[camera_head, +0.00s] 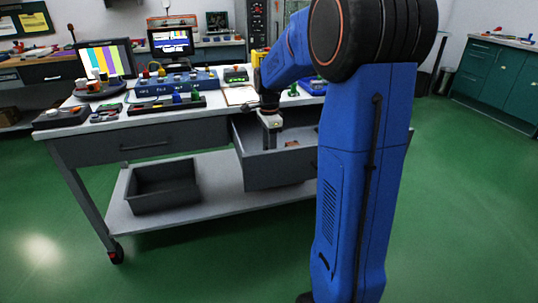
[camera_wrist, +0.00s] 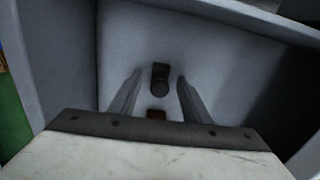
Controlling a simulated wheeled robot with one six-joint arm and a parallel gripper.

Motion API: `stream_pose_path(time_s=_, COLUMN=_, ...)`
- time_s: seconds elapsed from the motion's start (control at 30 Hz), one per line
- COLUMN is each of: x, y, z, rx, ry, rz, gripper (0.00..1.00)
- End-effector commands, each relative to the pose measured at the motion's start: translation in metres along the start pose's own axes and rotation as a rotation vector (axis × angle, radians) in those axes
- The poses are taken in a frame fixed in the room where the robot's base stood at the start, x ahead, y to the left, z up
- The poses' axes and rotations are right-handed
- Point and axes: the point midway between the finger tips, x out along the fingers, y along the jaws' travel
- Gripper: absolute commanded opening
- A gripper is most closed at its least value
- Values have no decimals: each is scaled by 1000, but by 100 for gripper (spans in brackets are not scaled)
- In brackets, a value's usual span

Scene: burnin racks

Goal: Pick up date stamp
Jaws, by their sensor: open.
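A small dark object with a rounded end (camera_wrist: 160,78), which looks like the date stamp, lies on the floor of the open grey drawer (camera_head: 272,172). A brown block-like thing (camera_wrist: 157,114) shows closer to the wrist, partly hidden by the gripper body; I cannot tell if it is part of the stamp. A reddish-brown piece (camera_head: 291,144) also shows in the drawer in the head view. My gripper (camera_wrist: 159,77) points down into the drawer, open and empty, with its fingers to either side of the dark object in the picture. The gap in depth is unclear.
The drawer walls (camera_wrist: 60,60) surround my gripper closely. The workbench top (camera_head: 140,117) carries monitors, a blue test panel (camera_head: 176,84) and small devices. A dark grey bin (camera_head: 162,188) stands on the lower shelf. The green floor in front is clear.

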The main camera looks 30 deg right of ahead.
Motion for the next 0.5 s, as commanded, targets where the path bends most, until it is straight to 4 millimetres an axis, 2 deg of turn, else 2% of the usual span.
stream_pose_path(time_s=0.27, x=3, y=0, z=0, rx=0, ry=0, rz=0, gripper=44)
stream_pose_path(time_s=0.37, x=3, y=0, z=0, rx=0, ry=0, rz=0, gripper=25)
stream_pose_path(time_s=0.47, x=3, y=0, z=0, rx=0, ry=0, rz=0, gripper=1)
stream_pose_path(time_s=0.5, x=3, y=0, z=0, rx=0, ry=0, rz=0, gripper=0)
